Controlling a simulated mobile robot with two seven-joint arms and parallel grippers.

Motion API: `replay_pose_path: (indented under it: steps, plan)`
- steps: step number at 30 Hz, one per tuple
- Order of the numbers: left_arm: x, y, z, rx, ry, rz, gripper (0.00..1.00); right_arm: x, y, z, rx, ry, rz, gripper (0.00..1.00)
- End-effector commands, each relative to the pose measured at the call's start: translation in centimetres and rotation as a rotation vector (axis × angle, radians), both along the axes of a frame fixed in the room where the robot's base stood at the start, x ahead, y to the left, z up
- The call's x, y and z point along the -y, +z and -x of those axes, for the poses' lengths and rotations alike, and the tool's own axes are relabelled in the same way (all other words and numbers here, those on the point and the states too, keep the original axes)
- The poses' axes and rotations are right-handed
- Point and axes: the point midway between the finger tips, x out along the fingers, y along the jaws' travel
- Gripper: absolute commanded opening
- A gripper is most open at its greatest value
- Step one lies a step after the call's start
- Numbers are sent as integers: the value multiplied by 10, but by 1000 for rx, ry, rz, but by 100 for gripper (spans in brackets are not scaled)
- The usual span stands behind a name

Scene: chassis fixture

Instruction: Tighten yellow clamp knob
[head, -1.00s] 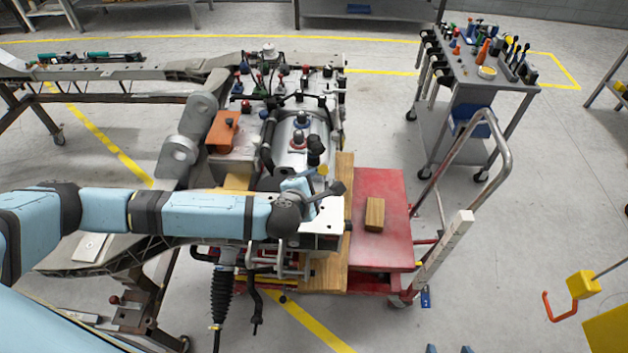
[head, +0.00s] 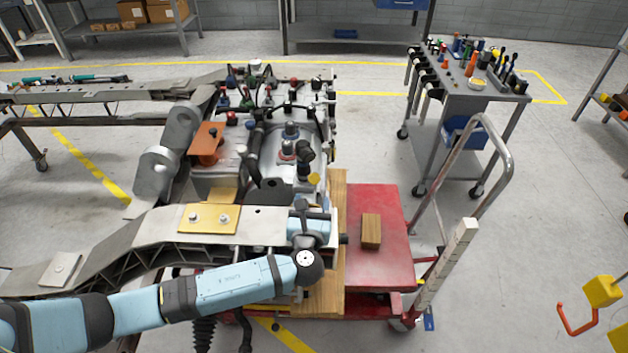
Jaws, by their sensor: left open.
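A small yellow knob (head: 314,178) shows at the right side of the chassis fixture, beside a dark fitting. My left gripper (head: 312,208) is over the fixture's near right corner, its dark fingers pointing away from me. It is open and looks empty. In the picture it sits just below the yellow knob, apart from it. Its fingers are small here, and the gap between them is hard to see. My right gripper is out of view.
The metal chassis frame (head: 150,233) crosses in front, with a yellow plate (head: 208,218) on it. A red cart (head: 375,275) carrying a wooden block (head: 371,231) stands to the right. A tool trolley (head: 470,100) is at the back right, with open floor around it.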

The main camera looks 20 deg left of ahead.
Motion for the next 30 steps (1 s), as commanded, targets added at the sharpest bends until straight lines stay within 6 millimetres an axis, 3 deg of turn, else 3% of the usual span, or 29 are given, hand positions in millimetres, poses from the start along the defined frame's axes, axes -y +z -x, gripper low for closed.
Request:
replay_pose_path:
  steps: [3, 10, 15, 24, 26, 30]
  plan:
    - [-6, 2, -27, 2, 1, -1, 58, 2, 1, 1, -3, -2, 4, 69]
    - [-14, 1, -63, -1, -2, -2, 58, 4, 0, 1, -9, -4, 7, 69]
    - [-17, 0, -75, -1, -1, -1, 58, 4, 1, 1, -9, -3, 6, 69]
    - [-18, -1, -76, -1, -2, -1, 58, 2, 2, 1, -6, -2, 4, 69]
    - [-18, -1, -76, -1, -2, -1, 46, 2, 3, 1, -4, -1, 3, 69]
    - [-18, 0, -76, -2, -2, 0, 14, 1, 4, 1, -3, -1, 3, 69]
